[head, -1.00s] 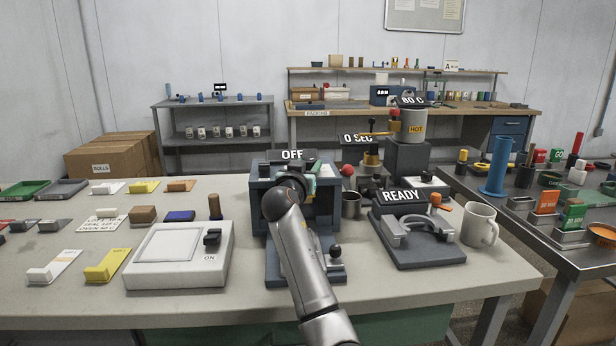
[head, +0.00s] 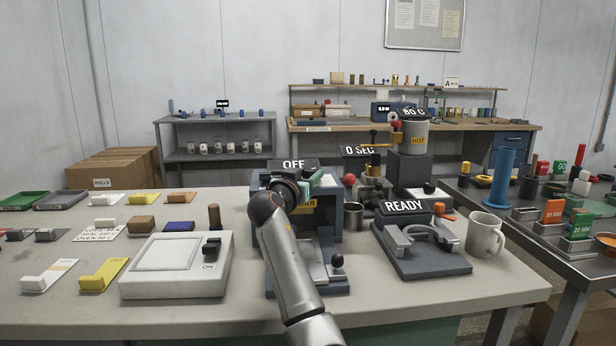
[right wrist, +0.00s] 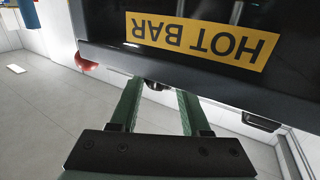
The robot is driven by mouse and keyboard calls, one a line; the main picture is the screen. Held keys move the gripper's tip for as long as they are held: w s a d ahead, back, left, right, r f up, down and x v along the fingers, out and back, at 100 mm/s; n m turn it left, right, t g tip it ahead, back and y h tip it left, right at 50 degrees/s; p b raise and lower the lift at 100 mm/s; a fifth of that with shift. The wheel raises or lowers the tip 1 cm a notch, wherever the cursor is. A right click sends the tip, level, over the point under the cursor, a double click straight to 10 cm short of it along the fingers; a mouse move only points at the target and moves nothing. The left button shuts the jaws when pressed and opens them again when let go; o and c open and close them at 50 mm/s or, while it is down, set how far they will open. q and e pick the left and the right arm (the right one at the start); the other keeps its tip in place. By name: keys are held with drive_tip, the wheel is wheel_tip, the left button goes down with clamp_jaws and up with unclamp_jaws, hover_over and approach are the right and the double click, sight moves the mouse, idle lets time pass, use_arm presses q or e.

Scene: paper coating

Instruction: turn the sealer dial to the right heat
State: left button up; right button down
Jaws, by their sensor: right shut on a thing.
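The sealer (head: 328,224) is a dark box on the bench in the head view, with a yellow HOT BAR label (head: 306,204) and an OFF sign (head: 293,164) on top. The label (right wrist: 201,40) also shows, upside down, in the right wrist view. My right gripper (head: 304,187) is at the sealer's upper front. In the right wrist view its green fingers (right wrist: 158,95) reach to the sealer's edge, shut on what seems to be the dial, which is mostly hidden. The heat marks cannot be read. My left gripper is not in view.
A white ON device (head: 200,283) stands left of the sealer. A READY press (head: 425,258) and a white mug (head: 484,235) stand to the right. A metal cup (head: 353,217) is close beside the sealer. A HOT pot (head: 414,138) stands behind.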

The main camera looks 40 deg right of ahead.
drive_tip(key=shift+c, duration=1.8)
unclamp_jaws()
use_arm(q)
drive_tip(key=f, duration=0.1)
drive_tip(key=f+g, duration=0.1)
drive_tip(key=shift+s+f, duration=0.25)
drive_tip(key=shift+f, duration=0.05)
use_arm(e)
drive_tip(key=v, duration=1.2)
drive_tip(key=shift+a, duration=0.15)
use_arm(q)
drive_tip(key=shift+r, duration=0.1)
use_arm(e)
drive_tip(key=shift+s, duration=0.1)
